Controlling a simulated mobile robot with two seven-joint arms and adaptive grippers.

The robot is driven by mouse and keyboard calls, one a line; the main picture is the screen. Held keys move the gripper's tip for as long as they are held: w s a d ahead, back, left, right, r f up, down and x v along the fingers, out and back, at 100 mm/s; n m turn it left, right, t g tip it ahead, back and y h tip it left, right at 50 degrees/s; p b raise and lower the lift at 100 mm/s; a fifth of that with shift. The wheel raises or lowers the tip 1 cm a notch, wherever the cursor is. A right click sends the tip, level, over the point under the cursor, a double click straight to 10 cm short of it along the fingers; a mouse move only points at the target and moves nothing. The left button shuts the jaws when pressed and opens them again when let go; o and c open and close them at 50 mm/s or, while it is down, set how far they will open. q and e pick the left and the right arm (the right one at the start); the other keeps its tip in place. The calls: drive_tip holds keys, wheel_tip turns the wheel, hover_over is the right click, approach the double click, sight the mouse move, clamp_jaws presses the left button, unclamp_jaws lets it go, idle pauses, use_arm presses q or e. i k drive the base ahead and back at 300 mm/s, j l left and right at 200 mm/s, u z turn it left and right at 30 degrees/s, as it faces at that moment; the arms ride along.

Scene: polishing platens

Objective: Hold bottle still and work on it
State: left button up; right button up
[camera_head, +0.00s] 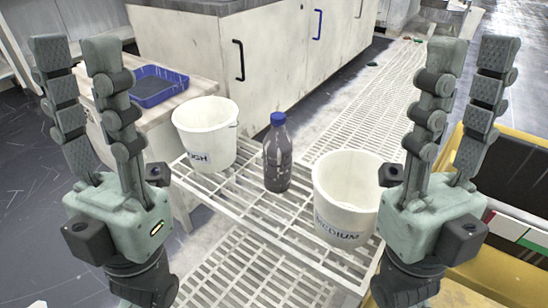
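A dark bottle (277,160) with a blue cap stands upright on a white slatted rack (262,210), between two white buckets. My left gripper (78,62) is at the left, fingers pointing up and apart, with nothing between them. My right gripper (470,78) is at the right, also with fingers up and apart, and empty. Both grippers are well clear of the bottle, one on each side.
A white bucket (207,131) with a label ending "GH" stands left of the bottle; a bucket labelled MEDIUM (345,194) stands right, partly behind my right gripper. A blue tray (154,86) lies on a side table. White cabinets (275,60) are behind; a yellow container (500,270) is at right.

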sight(277, 145)
drive_tip(key=j+z, duration=0.35)
drive_tip(key=j, duration=0.7)
drive_tip(key=i+j+z, duration=0.2)
drive_tip(key=i+j, duration=0.15)
drive_tip(key=j, duration=0.25)
drive_tip(key=i+j, duration=0.2)
drive_tip(key=j, duration=0.15)
drive_tip(key=z, duration=0.05)
